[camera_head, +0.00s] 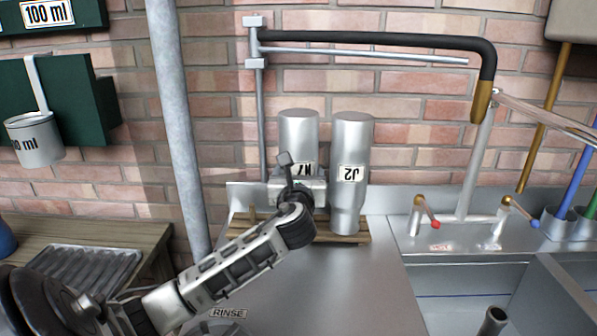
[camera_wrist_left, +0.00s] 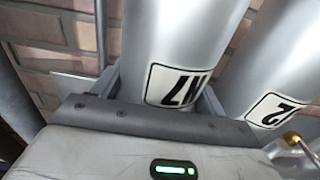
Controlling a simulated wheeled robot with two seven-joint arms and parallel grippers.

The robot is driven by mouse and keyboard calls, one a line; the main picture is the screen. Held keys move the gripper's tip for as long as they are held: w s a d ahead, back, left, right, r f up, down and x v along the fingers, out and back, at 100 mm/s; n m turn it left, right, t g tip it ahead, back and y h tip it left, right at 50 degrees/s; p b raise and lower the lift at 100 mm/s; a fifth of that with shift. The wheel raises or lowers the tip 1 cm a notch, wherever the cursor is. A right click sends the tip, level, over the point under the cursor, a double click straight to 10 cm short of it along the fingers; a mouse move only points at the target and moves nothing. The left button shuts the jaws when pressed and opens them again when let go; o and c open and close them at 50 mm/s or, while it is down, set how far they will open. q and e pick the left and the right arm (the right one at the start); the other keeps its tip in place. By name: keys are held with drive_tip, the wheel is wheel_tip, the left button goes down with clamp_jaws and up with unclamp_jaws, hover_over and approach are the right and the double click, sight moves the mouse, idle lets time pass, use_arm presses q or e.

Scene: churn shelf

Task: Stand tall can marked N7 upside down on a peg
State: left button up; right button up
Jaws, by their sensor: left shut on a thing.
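The tall silver can marked N7 (camera_head: 298,136) stands upside down at the back of the steel counter, its label inverted; it also shows in the left wrist view (camera_wrist_left: 178,35). My left gripper (camera_head: 300,184) is shut around its lower part, with one finger on each side in the left wrist view (camera_wrist_left: 163,92). The can's lower end is hidden behind my gripper, so I cannot tell whether it sits on a peg. A slatted wooden rack (camera_head: 352,239) lies below. My right gripper is not in view.
A similar can marked J2 (camera_head: 353,140) stands upside down on the rack, close to the right of N7. A grey vertical pipe (camera_head: 180,125) rises to the left. A sink (camera_head: 470,275) with taps lies to the right. The front counter (camera_head: 330,290) is clear.

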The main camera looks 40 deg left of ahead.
use_arm(q)
drive_tip(key=shift+f, duration=0.15)
idle(0.4)
drive_tip(key=o, duration=1.3)
drive_tip(key=shift+c, duration=0.2)
drive_tip(key=shift+f, duration=0.15)
drive_tip(key=shift+d, duration=0.1)
drive_tip(key=v, duration=1.5)
drive_tip(key=shift+s+d, duration=0.2)
drive_tip(key=shift+s, duration=0.15)
